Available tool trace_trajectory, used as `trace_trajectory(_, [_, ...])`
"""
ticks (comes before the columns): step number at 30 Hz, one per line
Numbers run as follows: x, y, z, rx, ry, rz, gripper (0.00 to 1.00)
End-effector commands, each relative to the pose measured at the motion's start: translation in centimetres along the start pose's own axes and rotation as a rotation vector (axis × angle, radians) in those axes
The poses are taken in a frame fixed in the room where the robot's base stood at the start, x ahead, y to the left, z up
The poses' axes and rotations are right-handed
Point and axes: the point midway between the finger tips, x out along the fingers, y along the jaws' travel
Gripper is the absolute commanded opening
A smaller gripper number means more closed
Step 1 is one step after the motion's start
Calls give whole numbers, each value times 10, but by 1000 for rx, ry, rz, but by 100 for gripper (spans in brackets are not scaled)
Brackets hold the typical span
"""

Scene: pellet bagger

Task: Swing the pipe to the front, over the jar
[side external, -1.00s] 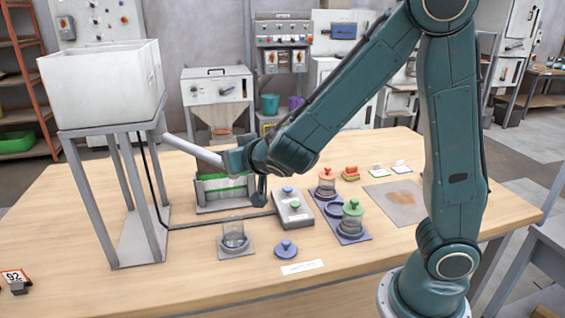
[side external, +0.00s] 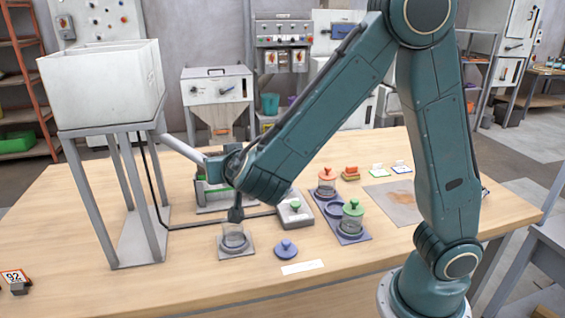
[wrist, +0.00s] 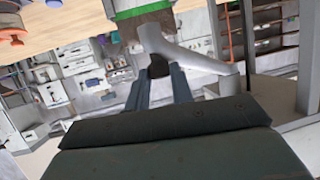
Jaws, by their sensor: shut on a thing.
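The pale grey pipe (side external: 184,149) runs from below the white hopper toward my gripper (side external: 214,166) in the side view. In the wrist view my gripper's fingers (wrist: 158,80) are shut on a dark knob (wrist: 158,66) on the pipe (wrist: 190,58). The pipe bends at its free end, near a green-edged box. In the side view my wrist hides this end, so I cannot tell exactly where its mouth is. The clear jar (side external: 233,240) stands uncovered on a small grey plate at the front, below and slightly right of my gripper.
The white hopper (side external: 105,85) stands on a grey frame at left. A grey box with a green knob (side external: 294,210) sits right of my wrist. A loose blue lid (side external: 286,249) lies right of the jar. Lidded jars (side external: 352,217) stand farther right.

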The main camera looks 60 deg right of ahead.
Motion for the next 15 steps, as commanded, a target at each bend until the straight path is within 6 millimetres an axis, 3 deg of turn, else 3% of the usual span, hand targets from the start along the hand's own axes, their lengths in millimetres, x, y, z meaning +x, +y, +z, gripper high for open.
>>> trace_trajectory(7, [-1,-2,6,-7,-15,-5,0])
trace_trajectory(8, [-1,-2,6,-7,-15,-5,29])
trace_trajectory(10, [-1,-2,5,-6,-14,-6,43])
trace_trajectory(15, [0,-2,3,-4,-10,-6,45])
